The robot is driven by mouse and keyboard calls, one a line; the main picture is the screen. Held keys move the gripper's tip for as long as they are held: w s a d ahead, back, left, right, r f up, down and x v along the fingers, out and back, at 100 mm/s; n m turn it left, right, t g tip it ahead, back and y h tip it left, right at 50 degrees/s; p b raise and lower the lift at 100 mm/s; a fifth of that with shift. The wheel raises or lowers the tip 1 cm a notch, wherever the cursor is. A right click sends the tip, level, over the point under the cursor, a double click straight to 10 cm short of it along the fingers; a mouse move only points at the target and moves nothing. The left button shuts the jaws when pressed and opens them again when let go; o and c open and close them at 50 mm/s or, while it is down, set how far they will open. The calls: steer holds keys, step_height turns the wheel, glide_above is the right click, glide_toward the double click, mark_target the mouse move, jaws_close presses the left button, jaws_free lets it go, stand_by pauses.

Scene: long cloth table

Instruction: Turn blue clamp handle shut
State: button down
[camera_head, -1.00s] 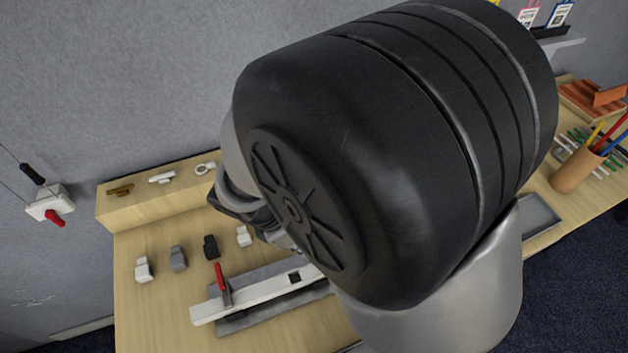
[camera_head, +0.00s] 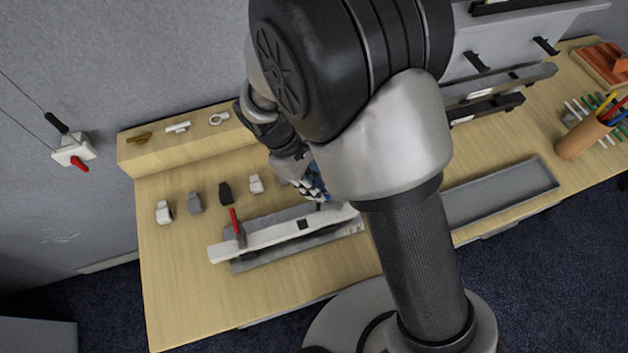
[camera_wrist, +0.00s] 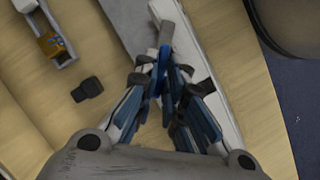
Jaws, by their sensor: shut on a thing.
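The blue clamp handle (camera_wrist: 159,78) shows as a narrow blue strip between my fingertips in the wrist view. My gripper (camera_wrist: 166,82) is shut on it, and its blue-padded fingers hide much of it. A grey clamp part (camera_wrist: 165,38) sticks out just beyond the fingertips, over the white bar (camera_wrist: 209,70). In the head view my gripper (camera_head: 315,188) is low over the far part of the white bar (camera_head: 275,236), and my arm hides the handle's end. I cannot tell the handle's exact angle.
A red-handled clamp (camera_head: 236,228) stands on the bar's left end. Several small blocks, including a black one (camera_head: 225,193), lie behind the bar. A raised wooden ledge (camera_head: 170,150) runs behind them. A grey tray (camera_head: 500,192) and pencil cup (camera_head: 582,138) are at right.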

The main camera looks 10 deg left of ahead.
steer(key=m+g+p, duration=0.1)
steer(key=m, duration=0.3)
steer(key=shift+w+d+m+g+y+p, duration=0.2)
steer(key=shift+m+g+y+p, duration=0.1)
steer(key=shift+g+y+p, duration=0.1)
steer(key=shift+w+m+g+y+p, duration=0.1)
steer(key=shift+m+g+y+p, duration=0.25)
steer(key=shift+m, duration=0.9)
steer(key=shift+w+m+g+y+p, duration=0.1)
steer(key=shift+m+g+y+p, duration=0.25)
steer(key=shift+m, duration=0.9)
steer(key=c, duration=1.7)
jaws_free()
steer(key=v, duration=1.2)
steer(key=shift+s+d, duration=0.1)
